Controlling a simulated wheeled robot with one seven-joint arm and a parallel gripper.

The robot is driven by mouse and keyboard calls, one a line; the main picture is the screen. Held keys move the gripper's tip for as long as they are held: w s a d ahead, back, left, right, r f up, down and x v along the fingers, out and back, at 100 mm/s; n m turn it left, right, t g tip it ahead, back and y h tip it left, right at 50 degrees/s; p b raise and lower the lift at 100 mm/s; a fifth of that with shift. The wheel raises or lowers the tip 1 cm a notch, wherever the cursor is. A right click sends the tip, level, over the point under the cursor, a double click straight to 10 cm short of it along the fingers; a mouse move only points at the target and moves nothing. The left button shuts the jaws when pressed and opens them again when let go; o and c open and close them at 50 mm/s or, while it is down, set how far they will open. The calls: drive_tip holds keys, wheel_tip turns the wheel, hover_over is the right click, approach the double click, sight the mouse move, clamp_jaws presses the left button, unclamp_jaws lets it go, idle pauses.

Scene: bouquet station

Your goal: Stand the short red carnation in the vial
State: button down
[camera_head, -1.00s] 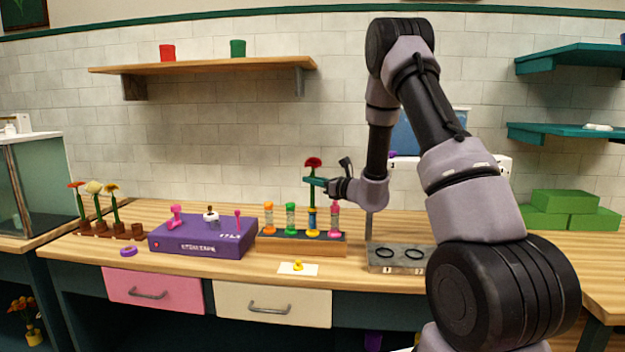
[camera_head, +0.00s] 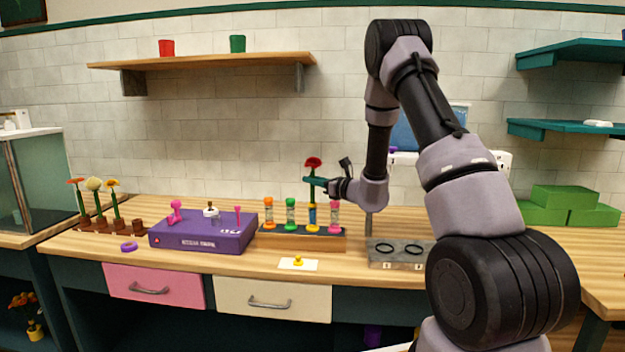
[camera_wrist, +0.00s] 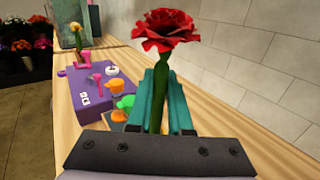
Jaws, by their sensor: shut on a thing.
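The red carnation (camera_head: 313,163) stands upright in my gripper (camera_head: 316,182), which is shut on its green stem. In the wrist view the red bloom (camera_wrist: 166,31) rises above the teal fingers of my gripper (camera_wrist: 160,92). The wooden rack (camera_head: 300,241) holds several coloured vials in a row. The carnation's stem lies in line with the blue and yellow vial (camera_head: 312,219), third from the left. Whether the stem's lower end is inside that vial or only above or in front of it, I cannot tell.
A purple box (camera_head: 203,240) with knobs stands left of the rack. Several flowers stand in a brown holder (camera_head: 97,227) further left. A grey block with two rings (camera_head: 398,262) stands right. A yellow piece (camera_head: 298,260) lies on a white card in front.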

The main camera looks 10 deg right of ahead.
drive_tip(key=shift+f, duration=0.25)
drive_tip(key=shift+c, duration=0.9)
unclamp_jaws()
drive_tip(key=v, duration=0.9)
idle(0.5)
idle(0.3)
